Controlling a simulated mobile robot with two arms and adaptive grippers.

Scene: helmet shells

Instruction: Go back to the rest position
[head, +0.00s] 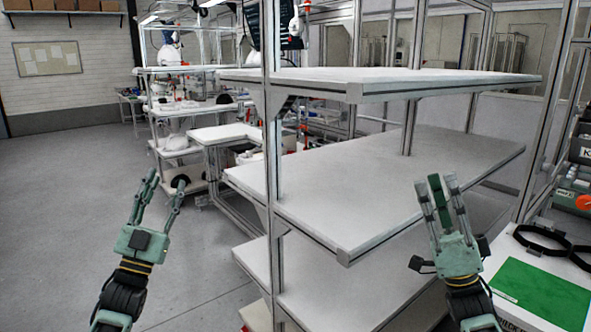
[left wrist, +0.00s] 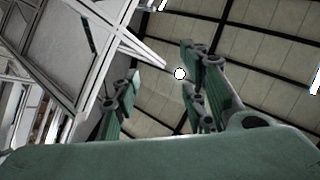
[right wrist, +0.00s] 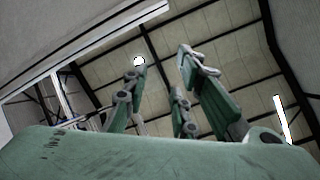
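My left gripper (head: 164,182) is raised over the grey floor, left of the empty white shelves. Its fingers are spread and hold nothing; in the left wrist view the fingers (left wrist: 158,88) stand apart against the ceiling. My right gripper (head: 439,186) points up in front of the right part of the shelf rack, left of the green mat. Its fingers look closer together from the head, but the right wrist view shows a gap between the fingers (right wrist: 160,85) with nothing in it. Neither gripper visibly touches anything.
A metal rack with empty white shelves (head: 375,185) fills the middle and right. At the lower right a white surface holds a green mat (head: 541,291) and a black band (head: 543,240). More loaded shelving (head: 185,110) stands behind. The floor (head: 65,205) at left is clear.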

